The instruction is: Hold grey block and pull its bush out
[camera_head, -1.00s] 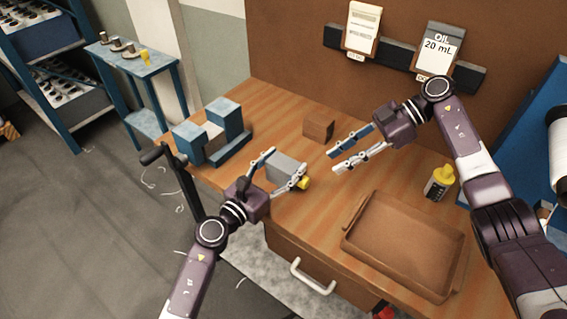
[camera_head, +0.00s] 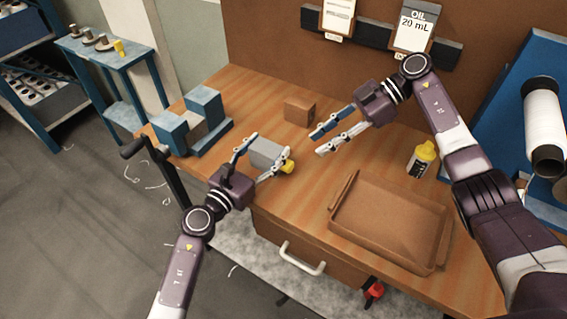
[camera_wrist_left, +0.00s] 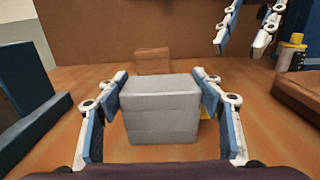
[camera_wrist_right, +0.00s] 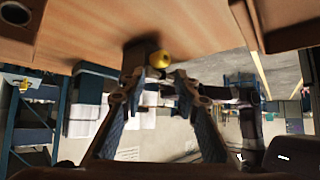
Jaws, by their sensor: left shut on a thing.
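The grey block (camera_head: 265,152) is between the fingers of my left gripper (camera_head: 267,147), above the wooden table. My left gripper is shut on it; in the left wrist view the block (camera_wrist_left: 162,110) has a finger at each side. The yellow bush (camera_head: 287,167) sticks out of the block's right end, and only a sliver of it shows behind a finger in the left wrist view. My right gripper (camera_head: 318,142) is open and empty, to the right of the block. In the right wrist view the yellow bush (camera_wrist_right: 160,59) shows beyond its spread fingers.
A brown tray (camera_head: 340,215) lies at the front right of the table. A yellow oil bottle (camera_head: 421,158) stands behind it. A brown cube (camera_head: 299,111) is at the back, and a blue fixture (camera_head: 205,106) with a crank (camera_head: 131,147) is at the left.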

